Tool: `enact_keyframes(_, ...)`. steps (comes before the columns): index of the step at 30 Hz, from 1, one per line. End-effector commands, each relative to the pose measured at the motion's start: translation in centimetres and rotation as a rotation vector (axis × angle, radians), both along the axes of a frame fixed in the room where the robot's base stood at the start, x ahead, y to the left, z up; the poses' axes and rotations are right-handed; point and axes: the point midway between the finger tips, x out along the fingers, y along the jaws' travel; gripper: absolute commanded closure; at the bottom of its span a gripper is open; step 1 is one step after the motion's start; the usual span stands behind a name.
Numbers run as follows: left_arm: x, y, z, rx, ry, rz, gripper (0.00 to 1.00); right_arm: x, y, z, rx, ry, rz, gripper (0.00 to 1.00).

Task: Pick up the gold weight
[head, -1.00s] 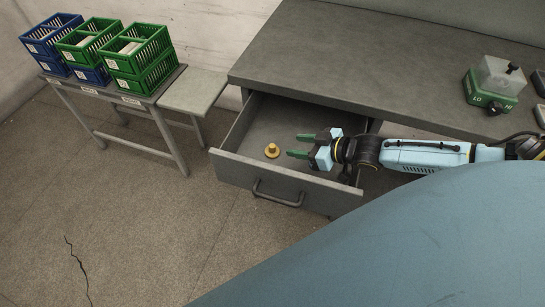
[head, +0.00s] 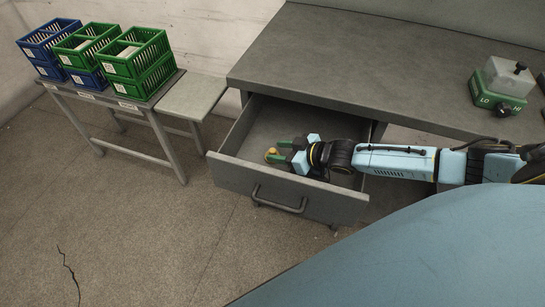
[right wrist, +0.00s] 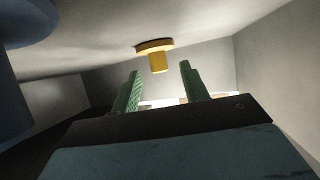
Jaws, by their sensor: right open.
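The gold weight (head: 271,154) stands on the floor of the open drawer (head: 285,190) in the head view. My right gripper (head: 276,152) is down inside the drawer, its green fingers pointing left at the weight. In the right wrist view the gold weight (right wrist: 157,54), a wide disc with a narrower knob, shows just beyond and between the two green fingertips (right wrist: 160,66). The fingers are apart and nothing is held. In the head view the fingers partly overlap the weight, so I cannot tell whether they touch it. My left gripper is not in view.
The grey desk top (head: 370,60) overhangs the drawer's back. A green device with a clear top (head: 500,88) stands on the desk. Green crates (head: 135,55) and blue crates (head: 50,45) sit on a stand at the left.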

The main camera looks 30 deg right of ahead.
Motion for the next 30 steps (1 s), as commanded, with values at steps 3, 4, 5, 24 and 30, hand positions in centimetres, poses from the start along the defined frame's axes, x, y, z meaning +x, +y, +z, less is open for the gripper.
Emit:
enact_keyframes(3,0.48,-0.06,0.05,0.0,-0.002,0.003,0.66,0.45,0.22,-0.22,-0.001,0.0,0.0,0.55)
enact_keyframes(4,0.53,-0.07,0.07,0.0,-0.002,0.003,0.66,0.49,0.24,-0.24,-0.001,0.0,0.0,0.55)
enact_keyframes(5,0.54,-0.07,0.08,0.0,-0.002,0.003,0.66,0.49,0.25,-0.23,-0.001,0.0,0.0,0.55)
enact_keyframes(24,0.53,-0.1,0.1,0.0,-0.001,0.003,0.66,0.47,0.24,-0.17,0.0,-0.001,0.0,1.0)
enact_keyframes(30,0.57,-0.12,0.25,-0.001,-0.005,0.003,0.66,0.48,0.23,0.2,0.0,-0.002,0.0,1.0)
